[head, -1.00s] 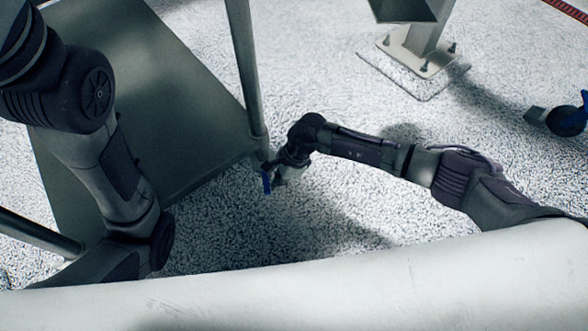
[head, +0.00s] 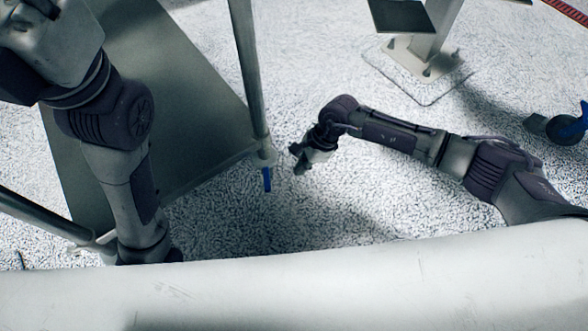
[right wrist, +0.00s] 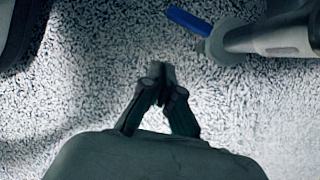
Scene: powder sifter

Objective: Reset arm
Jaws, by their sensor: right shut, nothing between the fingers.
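My right arm (head: 395,140) comes in from the right in the head view, bent at the elbow. Its gripper (head: 298,158) hangs over the speckled floor, just right of a metal frame's leg and apart from it. In the right wrist view the gripper (right wrist: 160,80) is shut and empty, its fingertips together above bare floor. My left arm (head: 125,170) stands at the left in the head view. Its gripper lies outside the picture.
A metal frame with a grey lower shelf (head: 170,90) stands at the left. Its leg (head: 248,70) ends at a caster with a blue lever (head: 267,179), which also shows in the right wrist view (right wrist: 188,20). A bolted pedestal (head: 425,55) and another blue caster (head: 568,127) stand at right.

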